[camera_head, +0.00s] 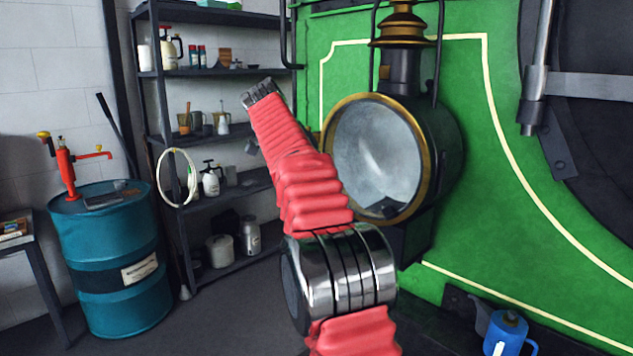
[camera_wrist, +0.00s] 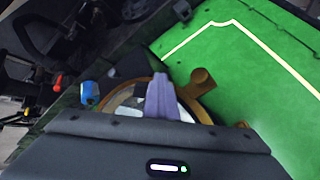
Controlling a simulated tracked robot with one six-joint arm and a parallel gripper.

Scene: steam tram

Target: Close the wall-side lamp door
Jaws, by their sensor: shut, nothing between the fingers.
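A black lamp (camera_head: 445,140) with a brass chimney stands against the green tram front. Its round glass door (camera_head: 375,152) has a brass rim and faces left toward the shelves; I cannot tell whether it is fully shut. My gripper (camera_head: 258,93) is at the end of my red-sleeved arm, up and left of the lamp door and apart from it in the picture. In the wrist view my gripper's fingers (camera_wrist: 161,98) are together and empty, covering part of the brass rim (camera_wrist: 127,92). A brass knob (camera_wrist: 203,80) shows beside them.
A dark shelf rack (camera_head: 225,72) with bottles and cans stands behind my gripper. A teal drum (camera_head: 115,270) with a red pump (camera_head: 67,168) is at the left. A blue can (camera_head: 508,332) sits low at the right.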

